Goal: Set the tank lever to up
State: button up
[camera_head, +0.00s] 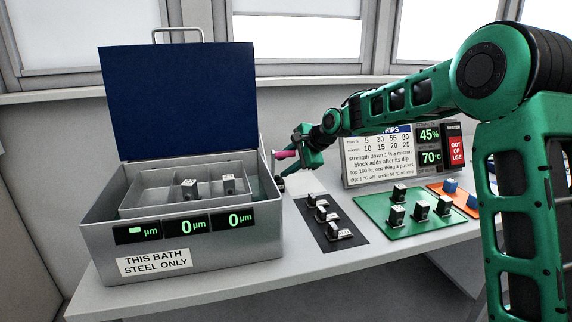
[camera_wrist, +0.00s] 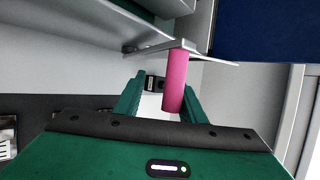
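The tank (camera_head: 190,255) is a grey metal box with its blue lid (camera_head: 180,98) standing open and a label reading "THIS BATH STEEL ONLY". The lever's pink handle (camera_head: 287,154) shows at the tank's right side, about level with its upper rim. In the wrist view the handle (camera_wrist: 176,82) hangs from a thin grey metal arm (camera_wrist: 170,46). My gripper (camera_head: 300,154) is at the handle. In the wrist view my gripper (camera_wrist: 160,95) has its fingers apart, with the handle between or just before them, nearer the right finger. Contact cannot be told.
A tray (camera_head: 150,190) with two small blocks sits in the tank. Right of it on the table are a black mat (camera_head: 318,238) with several blocks, a green mat (camera_head: 385,228), an orange mat (camera_head: 462,208) and a sign board (camera_head: 378,160). My arm passes above the mats.

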jog(key=shift+r, duration=0.35)
jog(key=v, duration=1)
jog(key=shift+s+d+r, duration=0.15)
jog(key=shift+s+d, duration=0.05)
